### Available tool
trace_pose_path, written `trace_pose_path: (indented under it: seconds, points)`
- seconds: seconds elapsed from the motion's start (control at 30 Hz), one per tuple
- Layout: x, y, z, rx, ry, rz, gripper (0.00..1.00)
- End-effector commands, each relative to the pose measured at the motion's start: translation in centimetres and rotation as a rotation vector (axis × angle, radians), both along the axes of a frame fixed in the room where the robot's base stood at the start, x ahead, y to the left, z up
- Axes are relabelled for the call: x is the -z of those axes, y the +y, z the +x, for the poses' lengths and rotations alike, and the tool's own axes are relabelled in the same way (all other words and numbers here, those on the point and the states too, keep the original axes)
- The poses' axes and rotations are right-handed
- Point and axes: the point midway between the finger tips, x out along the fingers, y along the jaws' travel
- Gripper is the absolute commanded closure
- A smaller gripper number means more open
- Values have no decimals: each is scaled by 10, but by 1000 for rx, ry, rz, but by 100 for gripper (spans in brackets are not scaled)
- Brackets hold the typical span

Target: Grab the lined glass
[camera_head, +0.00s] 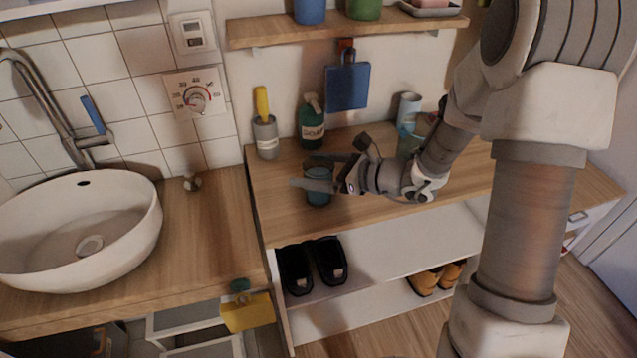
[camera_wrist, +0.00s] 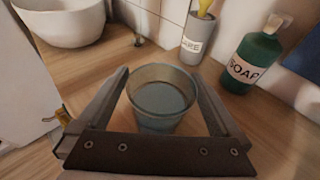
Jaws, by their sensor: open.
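A blue-grey glass (camera_head: 318,198) stands upright on the wooden shelf top, near its front left part. In the wrist view the glass (camera_wrist: 160,103) sits between the two fingers, with its open rim facing up. Lines on the glass are hard to make out. My gripper (camera_head: 320,176) reaches in from the right at the glass's height. It also shows in the wrist view (camera_wrist: 160,88), open, with a finger on each side of the glass. I cannot tell whether either finger touches it.
A green soap bottle (camera_head: 311,125) and a grey cup (camera_head: 265,137) holding a yellow item stand behind the glass. A white sink (camera_head: 140,222) is at left. A light-blue container (camera_head: 408,140) stands behind my arm. Black shoes (camera_head: 312,265) sit on the shelf below.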

Motion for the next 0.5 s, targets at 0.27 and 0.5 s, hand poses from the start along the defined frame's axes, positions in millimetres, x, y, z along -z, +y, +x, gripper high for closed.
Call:
trace_pose_path:
  seconds: [0.27, 0.5]
  points:
    - [6, 14, 9, 2, 0, -1, 0]
    - [6, 14, 8, 2, 0, -1, 20]
